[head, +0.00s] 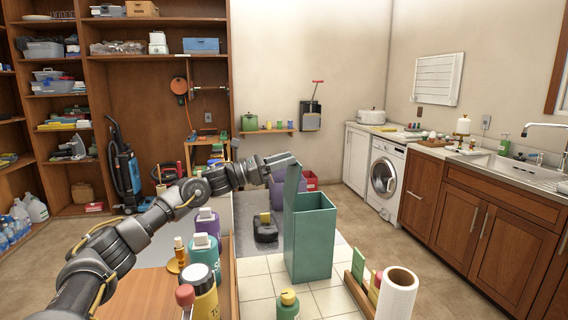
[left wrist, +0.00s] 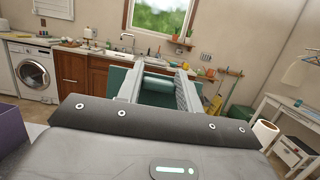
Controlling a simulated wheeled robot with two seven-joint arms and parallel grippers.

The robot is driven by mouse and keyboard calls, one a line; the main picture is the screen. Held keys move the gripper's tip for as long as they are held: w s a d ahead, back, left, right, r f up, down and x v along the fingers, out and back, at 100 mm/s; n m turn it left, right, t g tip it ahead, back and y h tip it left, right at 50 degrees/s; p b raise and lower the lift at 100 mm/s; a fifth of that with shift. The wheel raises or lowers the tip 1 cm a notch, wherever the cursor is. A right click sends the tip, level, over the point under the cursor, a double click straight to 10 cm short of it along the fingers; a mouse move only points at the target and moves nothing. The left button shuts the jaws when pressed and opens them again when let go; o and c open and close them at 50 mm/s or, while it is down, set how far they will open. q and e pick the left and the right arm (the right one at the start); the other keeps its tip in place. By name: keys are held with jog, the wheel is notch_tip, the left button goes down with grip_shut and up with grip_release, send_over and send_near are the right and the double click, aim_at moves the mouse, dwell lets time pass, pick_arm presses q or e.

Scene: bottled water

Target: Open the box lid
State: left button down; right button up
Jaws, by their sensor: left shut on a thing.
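The tall teal box (head: 316,245) stands on the pale tiled surface in the middle of the head view. Its lid (head: 291,190) is a teal panel standing nearly upright along the box's left side, above the rim. My left gripper (head: 286,162) reaches in from the left and is shut on the lid at its upper edge. In the left wrist view the teal lid (left wrist: 157,86) shows between the fingers of my left gripper (left wrist: 158,78). The inside of the box is hard to make out. My right gripper is not in view.
Bottles, including a teal one (head: 205,255) and a yellow one (head: 204,295), stand below my left arm. A paper roll (head: 398,295) and a wooden caddy (head: 357,290) are at the front right. A washing machine (head: 385,172) and sink counter line the right wall.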

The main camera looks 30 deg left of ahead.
pick_arm(q)
jog(key=shift+w+d+f, duration=0.1)
jog(key=shift+d+f, duration=0.2)
jog(key=shift+f, duration=0.3)
jog(key=c, duration=1.4)
grip_release()
jog(key=o, duration=0.5)
jog(key=shift+w, duration=0.25)
jog(key=shift+s+a+r, duration=0.1)
jog(key=shift+s+r, duration=0.1)
jog(key=shift+r, duration=0.05)
jog(key=shift+b+v, duration=1.55)
jog(key=shift+v, duration=3.8)
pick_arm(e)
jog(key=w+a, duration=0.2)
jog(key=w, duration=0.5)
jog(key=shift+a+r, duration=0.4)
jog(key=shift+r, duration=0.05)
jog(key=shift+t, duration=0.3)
